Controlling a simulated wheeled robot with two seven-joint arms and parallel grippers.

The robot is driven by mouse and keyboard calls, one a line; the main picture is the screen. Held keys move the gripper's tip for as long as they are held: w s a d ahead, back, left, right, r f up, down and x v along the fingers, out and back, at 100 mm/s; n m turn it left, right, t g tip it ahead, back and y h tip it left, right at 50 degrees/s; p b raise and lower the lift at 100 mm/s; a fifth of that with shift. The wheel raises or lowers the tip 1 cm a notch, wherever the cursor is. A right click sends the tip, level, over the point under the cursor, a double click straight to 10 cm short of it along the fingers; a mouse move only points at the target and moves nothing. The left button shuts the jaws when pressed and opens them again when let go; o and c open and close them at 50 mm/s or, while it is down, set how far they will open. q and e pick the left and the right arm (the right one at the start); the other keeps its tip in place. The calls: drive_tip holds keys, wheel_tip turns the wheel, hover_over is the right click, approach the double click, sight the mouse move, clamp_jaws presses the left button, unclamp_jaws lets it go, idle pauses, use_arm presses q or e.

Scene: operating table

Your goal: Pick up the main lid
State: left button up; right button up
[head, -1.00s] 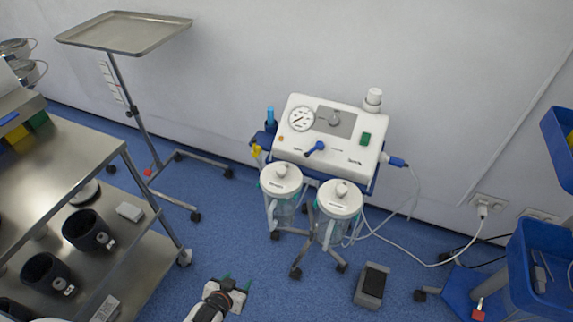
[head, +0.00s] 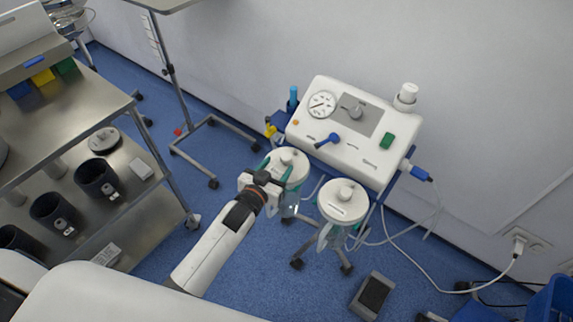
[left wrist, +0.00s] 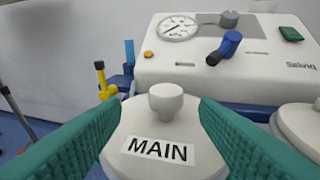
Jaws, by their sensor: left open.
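The main lid (left wrist: 160,146) is white and round with a knob on top and a label reading MAIN. It sits on the left canister of the suction unit, and the head view shows it (head: 293,162) partly behind my gripper. My left gripper (head: 280,168) is open. In the left wrist view its green fingers (left wrist: 160,128) stand on either side of the lid's knob, apart from it. The knob is between and slightly beyond the fingers. My right gripper is not in view.
A second white lid (head: 343,201) sits on the right canister. The white suction unit (head: 345,130) with gauge and blue knob stands behind. A steel shelf cart (head: 80,118) is at left, a stand with tray (head: 183,130) at the back, and a foot pedal (head: 372,296) on the floor.

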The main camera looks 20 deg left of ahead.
sight(283, 161)
use_arm(q)
drive_tip(key=x, duration=0.5)
drive_tip(key=shift+w+d+r, duration=0.15)
drive_tip(key=shift+d+r, duration=0.05)
drive_tip(key=shift+d, duration=0.1)
drive_tip(key=c, duration=1.1)
